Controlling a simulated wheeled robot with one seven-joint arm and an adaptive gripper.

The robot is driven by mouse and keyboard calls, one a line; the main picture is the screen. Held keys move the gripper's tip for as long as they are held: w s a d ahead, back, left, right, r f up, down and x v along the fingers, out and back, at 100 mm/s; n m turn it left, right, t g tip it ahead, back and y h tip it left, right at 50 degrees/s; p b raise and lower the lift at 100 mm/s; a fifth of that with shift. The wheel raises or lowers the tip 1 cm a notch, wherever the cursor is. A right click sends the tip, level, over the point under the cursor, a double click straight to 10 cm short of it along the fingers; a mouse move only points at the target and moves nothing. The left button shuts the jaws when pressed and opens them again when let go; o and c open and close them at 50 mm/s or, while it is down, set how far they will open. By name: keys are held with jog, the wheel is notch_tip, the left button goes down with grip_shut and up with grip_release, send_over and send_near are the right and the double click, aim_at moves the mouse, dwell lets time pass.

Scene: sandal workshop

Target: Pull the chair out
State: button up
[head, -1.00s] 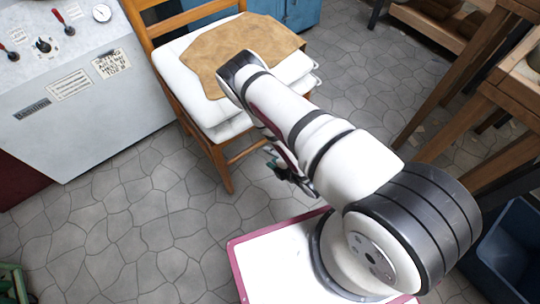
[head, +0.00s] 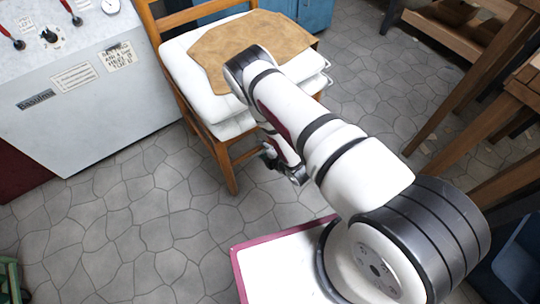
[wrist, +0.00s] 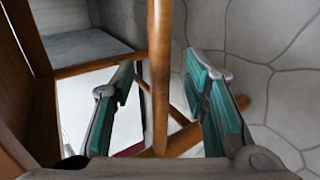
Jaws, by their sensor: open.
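The wooden chair (head: 229,172) stands on the stone floor beside the grey cabinet, with its seat covered by white padded pieces and a brown sheet. My gripper (head: 270,157) is low beside the chair's front leg, partly hidden under my arm in the head view. In the wrist view, my gripper (wrist: 158,68) is open, with a teal-padded finger on each side of an upright wooden chair bar (wrist: 160,60). Gaps show between the bar and both fingers. Other chair rails cross behind them.
The grey cabinet (head: 85,100) with levers and a gauge stands close on the chair's left. A blue cabinet (head: 312,14) is behind the chair. Wooden benches (head: 480,75) and a blue bin (head: 520,255) are at the right.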

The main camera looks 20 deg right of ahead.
aim_at(261, 148)
jog(key=shift+b+x, duration=0.4)
jog(key=shift+x, duration=1.1)
grip_shut()
